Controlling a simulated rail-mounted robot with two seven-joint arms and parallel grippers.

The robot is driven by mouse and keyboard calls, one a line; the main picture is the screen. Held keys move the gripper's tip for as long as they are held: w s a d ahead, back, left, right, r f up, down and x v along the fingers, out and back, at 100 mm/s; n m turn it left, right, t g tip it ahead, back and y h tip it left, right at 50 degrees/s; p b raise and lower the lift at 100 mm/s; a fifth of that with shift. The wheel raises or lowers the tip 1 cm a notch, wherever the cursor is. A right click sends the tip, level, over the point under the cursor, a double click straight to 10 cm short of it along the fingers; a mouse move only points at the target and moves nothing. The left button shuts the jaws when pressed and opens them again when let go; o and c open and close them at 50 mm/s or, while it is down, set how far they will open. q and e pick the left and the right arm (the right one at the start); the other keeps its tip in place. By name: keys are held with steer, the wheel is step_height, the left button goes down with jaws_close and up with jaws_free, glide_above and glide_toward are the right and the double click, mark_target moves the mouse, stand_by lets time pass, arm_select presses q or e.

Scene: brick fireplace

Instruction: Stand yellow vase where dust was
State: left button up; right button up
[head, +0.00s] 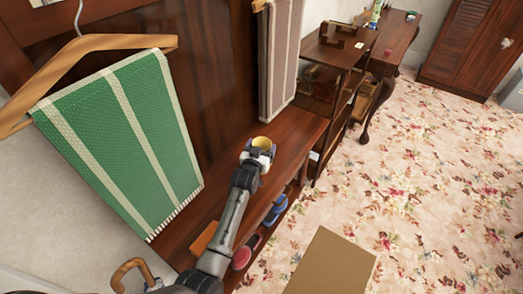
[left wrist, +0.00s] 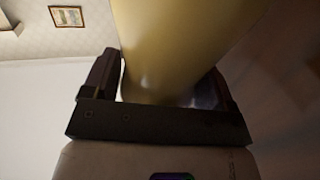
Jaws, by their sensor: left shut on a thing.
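The yellow vase (head: 262,142) is in my left gripper (head: 258,153), over the dark wooden shelf top in the head view; only its round mouth and upper rim show there. In the left wrist view the vase (left wrist: 180,45) fills the space between the two dark fingers of my left gripper (left wrist: 165,92), which are shut around it. Its base is hidden, so I cannot tell whether it touches the wood. No dust shows on the visible wood. My right gripper is not in view.
The wooden shelf top (head: 290,150) has bare room around the vase. A green striped towel (head: 120,140) on a hanger and a brown striped cloth (head: 280,55) hang close by. Shoes (head: 275,210) sit below. A cardboard-coloured box (head: 330,265) stands on the floral carpet.

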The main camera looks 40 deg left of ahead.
arm_select(q)
steer(key=shift+f, duration=0.3)
steer(key=o, duration=1.4)
steer(key=shift+c, duration=0.2)
steer(key=s+d+f+m+g+h+p, duration=0.1)
steer(key=s+d, duration=0.3)
steer(key=s, duration=0.5)
steer(key=s+d+f+m+g+h+p, duration=0.1)
steer(key=s+d+f+g+h, duration=0.1)
steer(key=s, duration=0.7)
steer(key=s+d+f+m+g+h+p, duration=0.1)
steer(key=s+d+f+m+g, duration=0.1)
steer(key=s+d, duration=0.4)
steer(key=shift+s+d+f+g+h, duration=0.2)
steer(key=shift+s+g, duration=0.2)
steer(key=shift+s, duration=0.35)
steer(key=shift+s+d+f+g+h, duration=0.1)
steer(key=shift+s+d+f+g, duration=0.1)
steer(key=shift+s+g, duration=0.35)
steer(key=s+d+m+g+h, duration=0.1)
steer(key=s+d+g, duration=0.1)
steer(key=s, duration=0.6)
steer(key=s+d+m+g, duration=0.1)
steer(key=s+d+g, duration=0.2)
steer(key=s, duration=0.6)
steer(key=shift+d+f+g+h, duration=0.2)
steer(key=shift+d+g+h, duration=0.2)
steer(key=shift+d, duration=0.15)
